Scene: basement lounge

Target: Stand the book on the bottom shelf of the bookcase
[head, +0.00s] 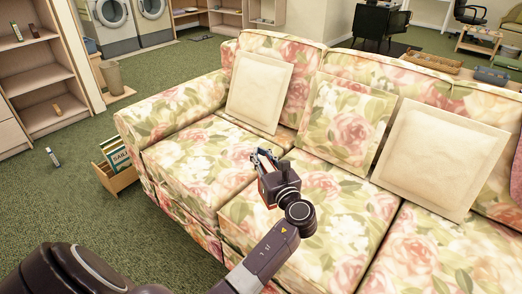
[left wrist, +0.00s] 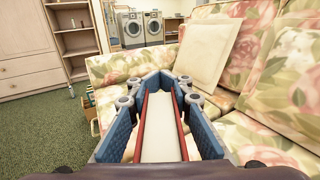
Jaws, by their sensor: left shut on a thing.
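My left gripper (head: 264,157) is over the seat of the floral sofa. In the left wrist view its blue-padded fingers (left wrist: 159,90) are closed on a book (left wrist: 160,135) with red covers and pale page edges. In the head view the book is almost wholly hidden by the gripper, with a little red showing. The pale wood bookcase (head: 38,80) stands at the far left, away from the gripper. Its bottom shelf (head: 62,122) holds a small tan item and has bare room. The bookcase also shows in the left wrist view (left wrist: 76,32). My right gripper is not in view.
The floral sofa (head: 185,165) with cushions fills the middle and right. A wooden crate of records (head: 122,180) stands at its left end. A small bottle-like item (head: 53,157) is on the green carpet. A waste bin (head: 112,76) stands beside the bookcase. Carpet before the bookcase is mostly clear.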

